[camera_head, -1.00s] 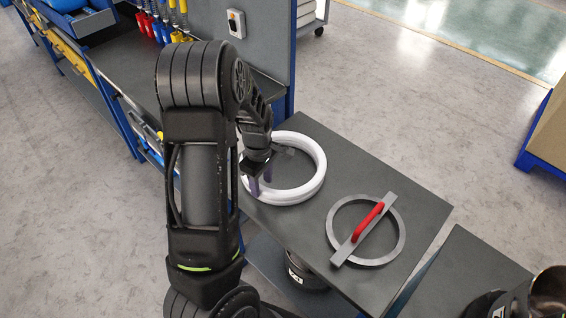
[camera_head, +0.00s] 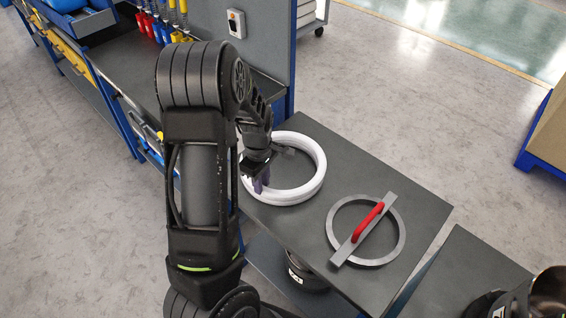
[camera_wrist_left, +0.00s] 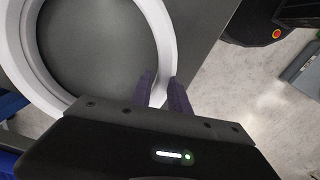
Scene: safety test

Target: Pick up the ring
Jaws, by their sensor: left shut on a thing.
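A thick white ring (camera_head: 309,189) lies flat on the dark grey table (camera_head: 330,147). My left gripper (camera_head: 260,184) reaches down at the ring's near left side, with its purple fingers on either side of the ring's wall. In the left wrist view the white ring (camera_wrist_left: 160,40) curves down between the two purple fingertips (camera_wrist_left: 161,90), and the gripper is shut on it. Part of the ring's left side is hidden behind my arm. My right gripper is not in view.
A grey metal ring (camera_head: 396,250) with a flat bar and a red handle (camera_head: 368,222) lies on the same table, right of the white ring. A workbench (camera_head: 125,75) with blue frame and tool holders stands at the left. A second dark surface (camera_head: 465,265) is at lower right.

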